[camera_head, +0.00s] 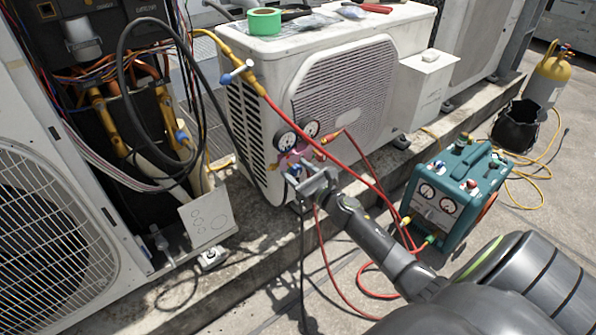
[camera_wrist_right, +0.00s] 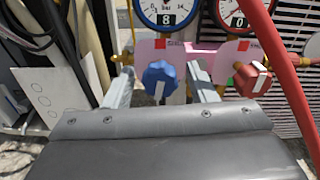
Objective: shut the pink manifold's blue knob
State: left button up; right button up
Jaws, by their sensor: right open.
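The pink manifold (camera_head: 290,160) hangs at the near corner of the white condenser, below two round gauges. In the right wrist view its pink plate (camera_wrist_right: 206,52) carries a blue knob (camera_wrist_right: 159,76) at centre and a red knob (camera_wrist_right: 252,79) to the right. My right gripper (camera_head: 299,177) is open at the manifold. In the wrist view its two fingers (camera_wrist_right: 162,88) stand left and right of the blue knob, with a visible gap on each side. My gripper partly hides the manifold in the head view. My left gripper is not in view.
Red hoses (camera_head: 345,170) run from the manifold to a teal recovery machine (camera_head: 447,195) at right; one crosses the wrist view's right side. An opened unit with loose cables (camera_head: 130,110) stands at left.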

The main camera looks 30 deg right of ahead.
jog(key=c, duration=1)
